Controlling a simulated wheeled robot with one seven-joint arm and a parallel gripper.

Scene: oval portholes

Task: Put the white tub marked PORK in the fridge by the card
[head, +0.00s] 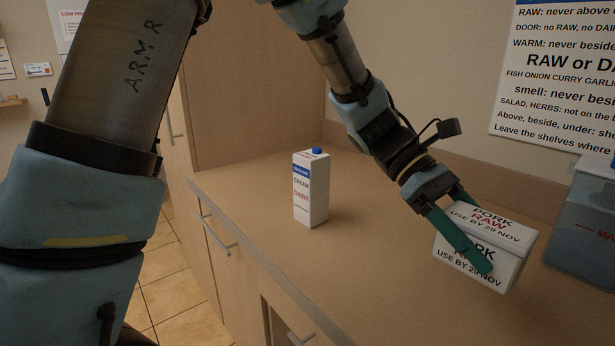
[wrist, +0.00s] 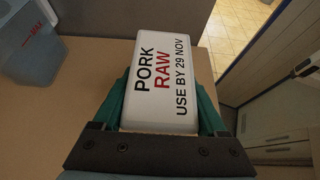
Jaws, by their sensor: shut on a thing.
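The white tub marked PORK RAW, USE BY 29 NOV (head: 510,262) is in my gripper (head: 478,238) at the right of the head view, over the counter. My gripper is shut on it, with one teal finger across its front side; the other finger is partly hidden. The tub looks slightly tilted, and I cannot tell how far it is above the counter. In the wrist view the tub's lid (wrist: 165,80) lies between both fingers (wrist: 163,110). The card (head: 560,75) on the wall has rules on RAW, DOOR, WARM and smell; its edges are cut off. I cannot identify the fridge.
A cream carton marked DAIRY (head: 311,190) with a blue cap stands upright on the brown counter (head: 375,245). A translucent blue-grey container (head: 583,225) stands right of the tub. The counter between carton and tub is clear. Tiled floor (head: 180,290) lies left of the counter.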

